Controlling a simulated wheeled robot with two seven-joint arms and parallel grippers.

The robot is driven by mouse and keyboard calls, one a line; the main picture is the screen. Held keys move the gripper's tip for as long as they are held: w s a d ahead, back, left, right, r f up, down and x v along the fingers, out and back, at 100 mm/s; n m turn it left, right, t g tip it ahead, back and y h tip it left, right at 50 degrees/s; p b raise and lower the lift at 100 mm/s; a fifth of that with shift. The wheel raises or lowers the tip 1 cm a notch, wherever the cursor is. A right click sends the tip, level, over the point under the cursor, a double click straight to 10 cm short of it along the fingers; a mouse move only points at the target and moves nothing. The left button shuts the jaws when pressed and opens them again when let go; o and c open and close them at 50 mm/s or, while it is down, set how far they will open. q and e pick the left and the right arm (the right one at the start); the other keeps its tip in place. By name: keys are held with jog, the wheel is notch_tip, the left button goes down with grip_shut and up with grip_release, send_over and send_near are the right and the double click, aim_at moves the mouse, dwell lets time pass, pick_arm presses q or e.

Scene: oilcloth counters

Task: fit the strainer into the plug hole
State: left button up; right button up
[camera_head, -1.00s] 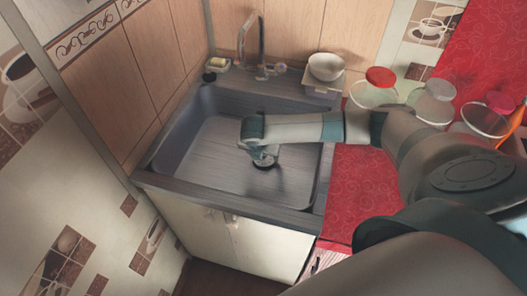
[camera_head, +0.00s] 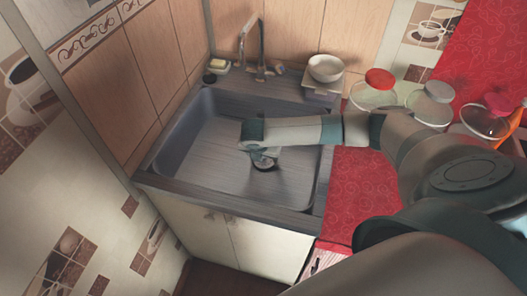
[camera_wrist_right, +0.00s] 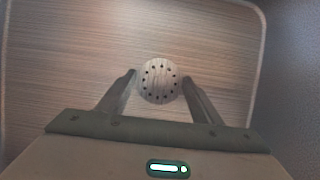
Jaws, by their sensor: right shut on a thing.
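The strainer (camera_wrist_right: 160,81) is a round, pale disc with a ring of small dark holes. In the right wrist view it sits between the fingertips of my right gripper (camera_wrist_right: 159,79), which is shut on it. In the head view my right gripper (camera_head: 264,160) points down into the sink basin (camera_head: 215,150), close to its floor. A dark round patch shows at the fingertips there, partly covered by the gripper. The plug hole cannot be made out clearly, so I cannot tell whether the strainer is over it or in it. My left gripper is not in view.
A tap (camera_head: 260,52) stands behind the basin. A white bowl (camera_head: 326,67) is at the back right corner. Several glass jars, one red-lidded (camera_head: 375,90), stand on the red oilcloth (camera_head: 362,195) to the right. The basin floor around my gripper is clear.

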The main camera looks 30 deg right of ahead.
jog(key=shift+f+p, duration=0.45)
jog(key=shift+f, duration=0.05)
dwell(1.3)
jog(key=shift+s+f, duration=0.1)
jog(key=shift+f, duration=0.05)
dwell(0.4)
jog(key=o, duration=1.1)
jog(key=shift+f, duration=0.1)
